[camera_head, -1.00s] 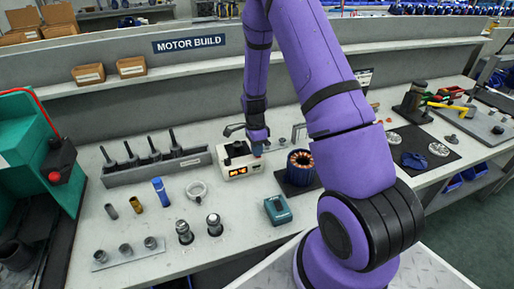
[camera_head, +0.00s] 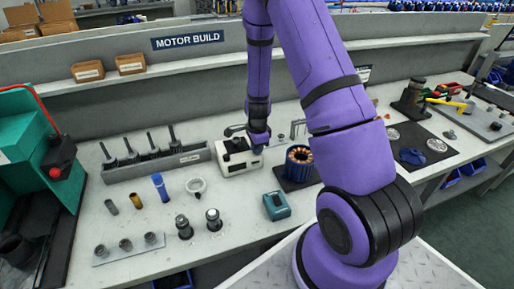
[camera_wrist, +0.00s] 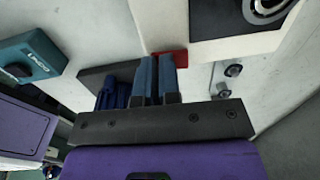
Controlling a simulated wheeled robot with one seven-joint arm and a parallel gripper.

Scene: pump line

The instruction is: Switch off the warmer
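The warmer (camera_head: 238,166) is a small white box with a dark top on the bench below the MOTOR BUILD sign. Its front display windows look dark. In the wrist view its white body (camera_wrist: 222,47) fills the upper right, with a dark top plate and a round metal ring. A red switch (camera_wrist: 181,59) sits at the warmer's edge, partly hidden behind my fingertips. My gripper (camera_wrist: 157,62) has its two blue fingers together with nothing between them, at the red switch; I cannot tell whether they touch it. In the head view my gripper (camera_head: 258,147) is at the warmer's right end.
A teal box (camera_head: 277,206) lies in front. A grey tool rack (camera_head: 157,164) is to the left. Two shiny fittings (camera_head: 214,220) stand nearer. Bench space directly before the warmer is clear.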

